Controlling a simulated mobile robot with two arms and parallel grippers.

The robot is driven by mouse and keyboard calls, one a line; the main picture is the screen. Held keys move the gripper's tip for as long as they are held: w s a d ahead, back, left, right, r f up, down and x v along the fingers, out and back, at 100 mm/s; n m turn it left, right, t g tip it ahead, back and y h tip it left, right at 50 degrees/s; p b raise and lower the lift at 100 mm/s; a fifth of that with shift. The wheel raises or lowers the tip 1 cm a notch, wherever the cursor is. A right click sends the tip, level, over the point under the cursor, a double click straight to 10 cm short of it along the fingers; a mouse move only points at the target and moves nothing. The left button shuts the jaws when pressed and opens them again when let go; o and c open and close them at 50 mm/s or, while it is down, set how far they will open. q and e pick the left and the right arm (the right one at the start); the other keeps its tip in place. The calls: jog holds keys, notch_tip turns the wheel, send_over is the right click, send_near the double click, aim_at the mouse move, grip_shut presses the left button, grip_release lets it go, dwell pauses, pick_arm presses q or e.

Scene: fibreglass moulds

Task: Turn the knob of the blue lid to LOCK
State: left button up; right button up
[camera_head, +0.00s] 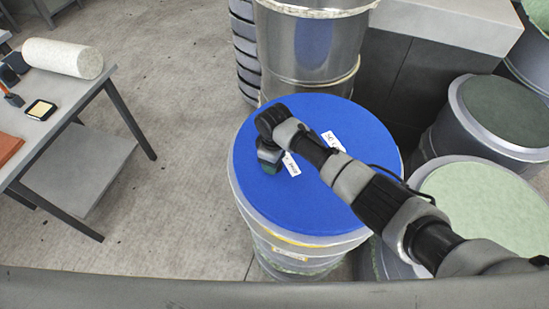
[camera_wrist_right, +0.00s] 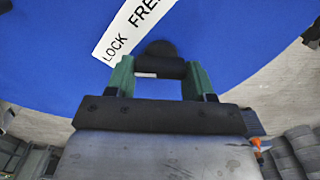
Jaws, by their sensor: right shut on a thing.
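The blue lid (camera_head: 330,200) lies flat on top of a drum in the middle of the head view; its blue surface also fills the top of the right wrist view (camera_wrist_right: 50,50). My right gripper (camera_head: 269,163) is over the left part of the lid, pointing down. In the right wrist view its green fingers (camera_wrist_right: 160,72) are shut on the black knob (camera_wrist_right: 160,66), one at each end of its bar. A white label (camera_wrist_right: 128,30) reading LOCK and FREE lies beside the knob, with LOCK nearer the gripper. Which word the knob points to I cannot tell. My left gripper is not in view.
A second white label (camera_head: 333,141) lies on the lid beside my arm. A metal drum (camera_head: 305,50) stands behind, and drums with a pale green top (camera_head: 485,195) and a dark green top (camera_head: 505,110) stand right. A table (camera_head: 50,110) is at left; floor between is clear.

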jog(key=shift+a+n, duration=0.1)
jog(key=shift+n, duration=0.7)
jog(key=shift+s, duration=0.1)
jog(key=shift+r, duration=0.1)
jog(key=o, duration=0.9)
jog(key=shift+o, duration=0.2)
notch_tip(320, 180, up, 11)
jog(key=b, duration=0.1)
jog(key=shift+b, duration=0.35)
